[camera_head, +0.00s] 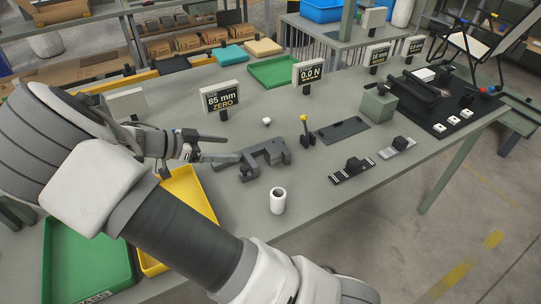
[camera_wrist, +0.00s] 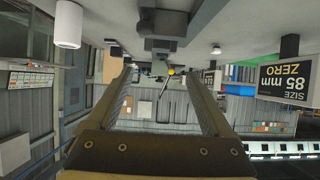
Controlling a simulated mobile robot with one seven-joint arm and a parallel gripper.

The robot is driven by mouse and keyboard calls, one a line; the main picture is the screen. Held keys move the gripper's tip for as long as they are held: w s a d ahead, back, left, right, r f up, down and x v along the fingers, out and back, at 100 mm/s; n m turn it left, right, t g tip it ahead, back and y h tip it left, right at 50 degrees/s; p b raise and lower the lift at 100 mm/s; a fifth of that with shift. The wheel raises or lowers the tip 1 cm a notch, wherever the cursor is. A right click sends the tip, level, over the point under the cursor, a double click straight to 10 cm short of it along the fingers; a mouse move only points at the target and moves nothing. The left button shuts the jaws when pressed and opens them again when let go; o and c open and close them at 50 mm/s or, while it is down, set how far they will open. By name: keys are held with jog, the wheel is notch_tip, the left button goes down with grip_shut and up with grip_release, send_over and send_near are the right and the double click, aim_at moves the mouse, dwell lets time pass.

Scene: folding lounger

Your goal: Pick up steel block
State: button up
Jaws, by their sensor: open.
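No block is marked as steel, so I cannot tell surely which one is meant. A larger grey-green block (camera_head: 380,104) with a dark knob on top stands farther right. A dark grey clamp-like device (camera_head: 266,158) lies at mid-table. My gripper (camera_head: 208,147) is open, pointing right, just left of this device. In the wrist view, which is upside down, nothing is held between the fingers of my gripper (camera_wrist: 158,73).
A white cylinder (camera_head: 278,201) stands at the front edge. A yellow-knobbed lever (camera_head: 306,133) and a dark plate (camera_head: 342,130) lie right of the device. The "85 mm ZERO" sign (camera_head: 221,98) stands behind my gripper. A yellow tray (camera_head: 188,195) is below my arm.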

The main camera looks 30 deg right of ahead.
send_near(270, 149)
jog(key=x, duration=0.4)
jog(key=shift+s+f, duration=0.2)
jog(key=shift+f, duration=0.05)
jog(key=shift+x, duration=2.65)
jog(key=shift+w+r, duration=0.1)
jog(key=shift+r, duration=0.1)
grip_shut()
